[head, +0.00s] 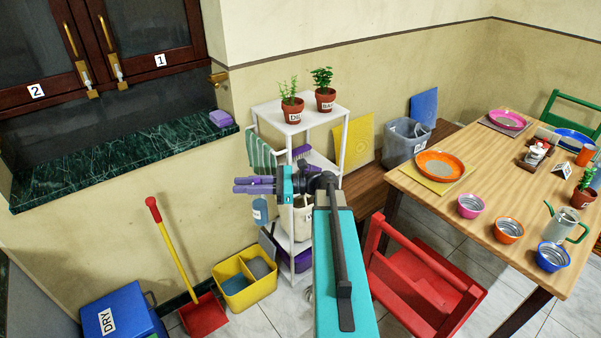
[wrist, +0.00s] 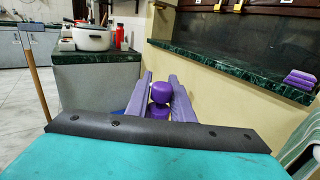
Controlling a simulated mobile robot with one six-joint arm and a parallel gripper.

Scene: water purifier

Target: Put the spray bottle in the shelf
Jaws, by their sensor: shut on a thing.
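The spray bottle (head: 260,213) has a blue body with a pale label and hangs upright below my gripper (head: 238,185) in the head view. My gripper's purple fingers are shut on its upper part. In the wrist view a purple rounded top (wrist: 160,92) shows between the fingers, and the body below is hidden. The white shelf (head: 330,118) stands just right of and behind the bottle, which is apart from it as far as I can tell. My arm hides part of the shelf's middle and lower levels.
Two potted plants (head: 292,108) stand on the shelf's top, and a striped cloth (head: 261,152) hangs at its left side. A yellow bin (head: 245,287) and a red dustpan (head: 203,313) lie below. A red chair (head: 420,285) and wooden table (head: 430,190) are at right.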

